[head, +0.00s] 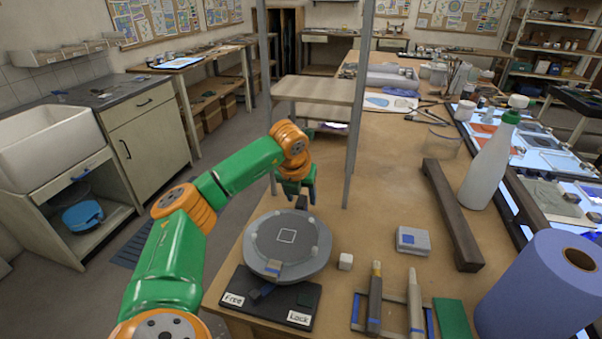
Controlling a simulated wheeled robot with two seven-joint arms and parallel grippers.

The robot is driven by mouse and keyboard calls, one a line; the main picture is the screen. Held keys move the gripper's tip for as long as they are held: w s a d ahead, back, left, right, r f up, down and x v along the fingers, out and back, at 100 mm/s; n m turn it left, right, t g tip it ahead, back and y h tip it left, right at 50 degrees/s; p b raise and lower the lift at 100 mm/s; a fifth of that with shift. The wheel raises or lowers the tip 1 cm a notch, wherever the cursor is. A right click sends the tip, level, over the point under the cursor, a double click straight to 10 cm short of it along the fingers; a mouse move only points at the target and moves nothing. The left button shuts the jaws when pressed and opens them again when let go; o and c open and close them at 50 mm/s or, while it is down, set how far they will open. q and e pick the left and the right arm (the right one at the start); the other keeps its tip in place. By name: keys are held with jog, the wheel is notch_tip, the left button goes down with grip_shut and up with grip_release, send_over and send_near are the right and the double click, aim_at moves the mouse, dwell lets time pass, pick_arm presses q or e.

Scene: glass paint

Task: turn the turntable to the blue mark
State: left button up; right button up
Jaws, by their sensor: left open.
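The turntable (300,232) is a round grey disc with a square outline at its centre and small pale knobs at its rim. It sits on a dark base (238,288) with labels reading "Free" and "Lock". A tan and blue patch (272,270) shows at the disc's front edge, and a dark blue piece (256,291) lies on the base below it. My left gripper (302,203) is at the far edge of the disc, pointing down, open; whether it touches the disc I cannot tell. My right gripper is not in view.
A dark wooden bar (452,215), white bottle (490,165) and blue paper roll (545,290) stand further right. A metal-post shelf (318,91) rises behind my gripper.

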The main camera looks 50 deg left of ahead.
pick_arm(q)
jog(key=v, duration=0.7)
jog(key=shift+b, duration=0.4)
